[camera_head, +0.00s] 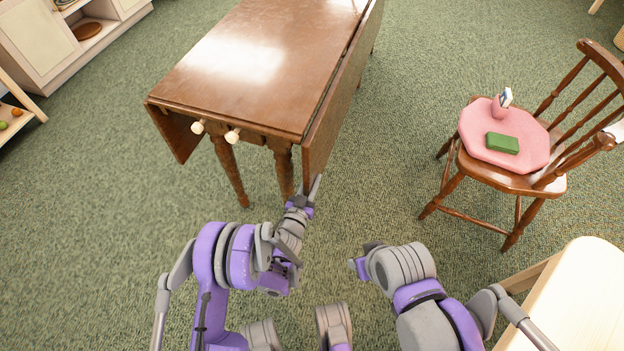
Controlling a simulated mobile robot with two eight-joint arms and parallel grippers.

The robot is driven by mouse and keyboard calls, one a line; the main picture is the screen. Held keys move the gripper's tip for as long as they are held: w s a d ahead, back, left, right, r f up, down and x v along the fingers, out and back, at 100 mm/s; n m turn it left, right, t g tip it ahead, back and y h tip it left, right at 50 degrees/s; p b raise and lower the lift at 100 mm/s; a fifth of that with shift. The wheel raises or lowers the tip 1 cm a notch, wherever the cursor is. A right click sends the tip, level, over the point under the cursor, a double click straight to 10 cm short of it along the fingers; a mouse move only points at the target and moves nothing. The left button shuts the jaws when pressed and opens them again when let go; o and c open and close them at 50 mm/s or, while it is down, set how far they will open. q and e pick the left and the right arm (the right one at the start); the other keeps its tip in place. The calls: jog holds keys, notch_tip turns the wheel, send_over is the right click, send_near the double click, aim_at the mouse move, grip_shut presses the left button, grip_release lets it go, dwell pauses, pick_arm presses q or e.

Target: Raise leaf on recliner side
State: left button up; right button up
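A brown wooden drop-leaf table (262,62) stands at the top centre on turned legs. Its right leaf (334,112) hangs down along the right side, and its left leaf (174,134) hangs down at the left. Two pale knobs, one (233,136) on the right and one (198,127) on the left, stick out at the near end. My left gripper (309,193) is near the lower near corner of the right leaf, with its fingers apart; I cannot tell whether it touches. My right gripper (360,258) is low over the carpet, away from the table, its fingers hardly showing. No recliner is in view.
A wooden chair (520,184) with a pink cushion (480,128) stands at the right; a green block (502,143) and a small pink item lie on it. A pale wooden top (580,305) is at the lower right. Green carpet between table and chair is clear.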

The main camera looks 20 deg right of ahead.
pick_arm(q)
grip_shut()
dwell(1.1)
